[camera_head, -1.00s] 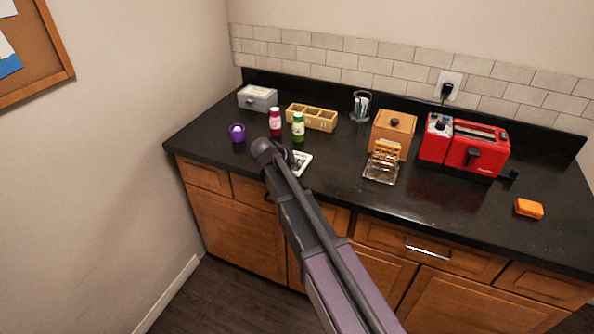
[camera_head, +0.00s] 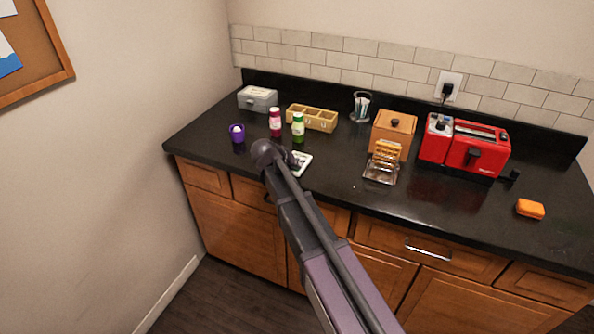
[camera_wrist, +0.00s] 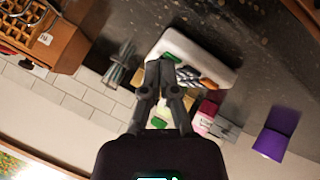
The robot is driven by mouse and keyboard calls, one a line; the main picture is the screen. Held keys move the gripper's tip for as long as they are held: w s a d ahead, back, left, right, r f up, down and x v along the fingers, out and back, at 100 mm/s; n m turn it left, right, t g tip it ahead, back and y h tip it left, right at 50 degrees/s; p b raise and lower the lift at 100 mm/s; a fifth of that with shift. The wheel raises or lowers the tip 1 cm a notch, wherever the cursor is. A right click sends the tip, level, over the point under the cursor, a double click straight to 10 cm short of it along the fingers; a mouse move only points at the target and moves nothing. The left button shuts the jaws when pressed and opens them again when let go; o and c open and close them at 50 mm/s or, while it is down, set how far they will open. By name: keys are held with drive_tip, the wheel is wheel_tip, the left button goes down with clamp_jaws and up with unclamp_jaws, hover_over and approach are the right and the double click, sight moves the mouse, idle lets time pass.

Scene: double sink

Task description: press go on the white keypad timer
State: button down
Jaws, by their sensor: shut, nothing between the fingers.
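The white keypad timer (camera_head: 303,160) lies on the black counter near its front edge, partly hidden behind my arm in the head view. In the wrist view the timer (camera_wrist: 222,66) is close in front of my gripper, with green, grey and orange keys showing. My gripper (camera_wrist: 160,66) is shut and empty, its fingertips over the timer's left end in that view, overlapping the keys. I cannot tell whether the tips touch a key. In the head view the fingers are hidden by my wrist.
A red bottle (camera_head: 275,123) and a green bottle (camera_head: 298,128) stand just behind the timer. A purple cup (camera_head: 237,133) is to the left.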

sight(297, 171)
drive_tip(key=shift+r, duration=0.15)
drive_tip(key=shift+r+p, duration=0.6)
drive_tip(key=shift+p, duration=0.15)
drive_tip(key=shift+r+p, duration=2.5)
drive_tip(key=shift+p, duration=0.05)
drive_tip(key=shift+d, duration=0.1)
drive_tip(key=s+d+f+g+y, duration=0.2)
drive_tip(key=s+d+g, duration=0.1)
drive_tip(key=s+d, duration=0.8)
drive_tip(key=s+d+f+m+g+y, duration=0.1)
drive_tip(key=s+d+f+g+y, duration=0.2)
drive_tip(key=s+d, duration=0.9)
drive_tip(key=shift+s+f+g+y, duration=0.35)
drive_tip(key=shift+s+g, duration=0.25)
drive_tip(key=shift+s, duration=0.65)
